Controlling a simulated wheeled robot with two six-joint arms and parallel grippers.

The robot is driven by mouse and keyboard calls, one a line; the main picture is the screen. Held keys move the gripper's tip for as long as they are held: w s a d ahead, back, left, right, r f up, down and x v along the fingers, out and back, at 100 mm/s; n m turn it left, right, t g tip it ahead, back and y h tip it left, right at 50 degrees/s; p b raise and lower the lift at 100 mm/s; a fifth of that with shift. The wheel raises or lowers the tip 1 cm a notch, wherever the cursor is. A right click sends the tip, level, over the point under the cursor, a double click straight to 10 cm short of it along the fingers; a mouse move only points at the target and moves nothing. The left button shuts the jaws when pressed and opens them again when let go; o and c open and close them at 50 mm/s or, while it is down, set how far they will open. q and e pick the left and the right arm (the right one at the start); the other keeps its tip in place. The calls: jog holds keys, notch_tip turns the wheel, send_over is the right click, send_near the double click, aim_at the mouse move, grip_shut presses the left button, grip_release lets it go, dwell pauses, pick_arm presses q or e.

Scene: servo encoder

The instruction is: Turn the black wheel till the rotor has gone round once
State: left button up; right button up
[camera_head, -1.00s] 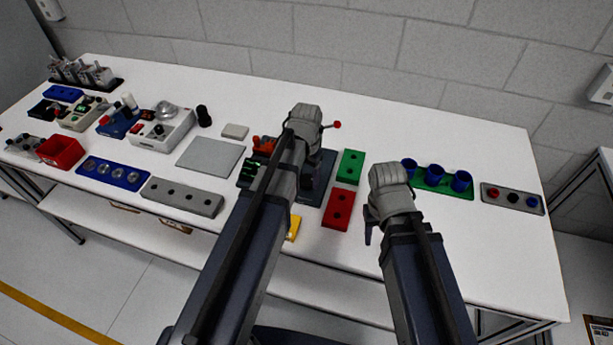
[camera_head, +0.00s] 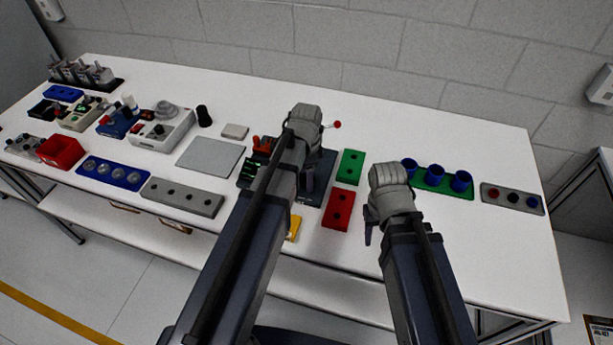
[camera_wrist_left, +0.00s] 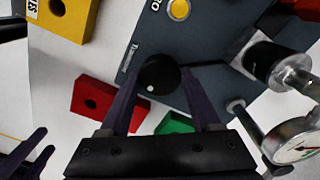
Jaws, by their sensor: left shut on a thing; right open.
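The black wheel (camera_wrist_left: 160,74), with a white dot on its face, sits on a dark base plate (camera_wrist_left: 158,32) in the left wrist view. My left gripper (camera_wrist_left: 160,80) has its two fingers on either side of the wheel, shut on it. In the head view my left gripper (camera_head: 310,178) is over the dark base plate (camera_head: 325,160), and my arm hides the wheel. A shiny metal cylinder (camera_wrist_left: 298,78) is at the right of the wrist view; I cannot tell whether it is the rotor. My right gripper (camera_head: 369,228) is open and empty, near the red block.
A round dial (camera_wrist_left: 295,148) is close right of my left gripper. A red block (camera_head: 338,212), a green block (camera_head: 350,166) and a yellow block (camera_head: 293,228) surround the plate. A green rack with blue cups (camera_head: 435,180) stands right.

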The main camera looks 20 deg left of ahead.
dwell(0.3)
pick_arm(q)
jog(key=o, duration=1.4)
pick_arm(e)
jog(key=shift+r, duration=0.1)
pick_arm(q)
notch_tip(320, 180, up, 8)
jog(key=p, duration=0.8)
jog(key=shift+f, duration=0.1)
pick_arm(e)
notch_tip(320, 180, up, 8)
jog(key=shift+f, duration=0.2)
